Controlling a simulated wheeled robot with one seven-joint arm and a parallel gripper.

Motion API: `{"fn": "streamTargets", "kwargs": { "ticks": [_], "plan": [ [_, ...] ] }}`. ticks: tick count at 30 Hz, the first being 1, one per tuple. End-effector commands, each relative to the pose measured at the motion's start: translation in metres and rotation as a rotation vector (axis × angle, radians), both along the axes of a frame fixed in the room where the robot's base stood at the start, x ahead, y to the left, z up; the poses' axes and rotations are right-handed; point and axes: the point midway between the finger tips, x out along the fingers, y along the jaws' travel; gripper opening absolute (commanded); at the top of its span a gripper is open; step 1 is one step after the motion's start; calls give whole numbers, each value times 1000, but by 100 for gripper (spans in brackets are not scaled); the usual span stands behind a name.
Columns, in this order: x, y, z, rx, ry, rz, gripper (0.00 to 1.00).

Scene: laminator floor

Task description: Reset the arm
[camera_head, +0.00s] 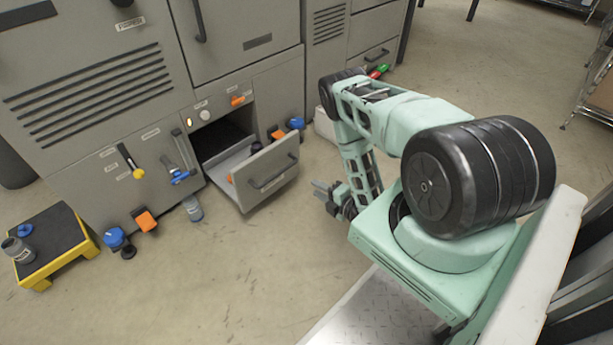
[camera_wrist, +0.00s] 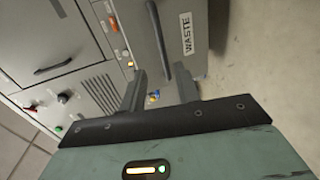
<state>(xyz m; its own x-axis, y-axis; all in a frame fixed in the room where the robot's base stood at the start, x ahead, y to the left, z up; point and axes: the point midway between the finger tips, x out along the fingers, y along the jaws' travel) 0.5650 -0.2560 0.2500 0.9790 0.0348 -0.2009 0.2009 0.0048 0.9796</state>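My arm (camera_head: 400,120) is mint green with black joints. It is bent, with its elbow high and its forearm hanging down on the right side of the head view. My gripper (camera_head: 322,188) is low over the floor, to the right of the open grey drawer (camera_head: 270,178) and apart from it. In the wrist view my gripper (camera_wrist: 160,82) shows two dark fingers standing apart with nothing held between them. Beyond them is a grey panel (camera_wrist: 182,60) with a "WASTE" label (camera_wrist: 187,34) and a dark handle.
Grey machine cabinets (camera_head: 90,90) line the back left. A yellow step stool (camera_head: 58,245) with a grey jar on it stands at far left. Blue and orange items (camera_head: 145,218) and a bottle (camera_head: 193,208) lie along the cabinet foot. The floor (camera_head: 220,290) in front is clear.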

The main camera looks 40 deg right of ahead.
Motion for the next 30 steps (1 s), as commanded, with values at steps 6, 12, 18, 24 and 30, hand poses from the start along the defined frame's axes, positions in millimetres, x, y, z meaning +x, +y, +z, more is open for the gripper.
{"fn": "streamTargets", "kwargs": {
  "ticks": [6, 12, 18, 24, 30],
  "plan": [
    [0, 0, 0, 0, 0, 0, 32],
    [24, 5, 9, 31, 32, 10, 32],
    [94, 34, 43, 168, 187, 16, 32],
    [143, 89, 94, 338, 379, -17, 32],
    [154, 157, 154, 497, 581, -78, 32]
  ]
}}
